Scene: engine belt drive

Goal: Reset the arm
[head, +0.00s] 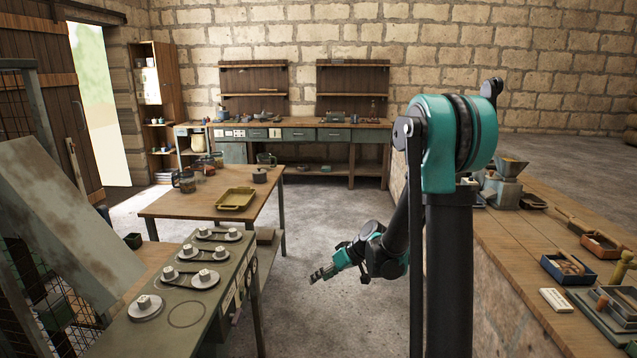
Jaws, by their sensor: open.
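My gripper (318,275) is at the end of my teal and black arm, left of my column in the head view. It is over the open floor, just right of the engine bench (205,310). It looks empty and open, with its fingers pointing left and slightly down. It appears to touch nothing. The bench top carries several pulleys, including a single one (146,306) at the near end and pairs joined by belts, such as the pair with a pulley at the middle (204,278). My column hides part of the scene.
A wooden table (165,206) with a yellow tray (236,198) stands behind the bench. A long wooden counter (500,245) with a blue box (568,268) and other items runs along the right. Grey floor (340,215) lies open in between. A workbench (300,127) lines the back wall.

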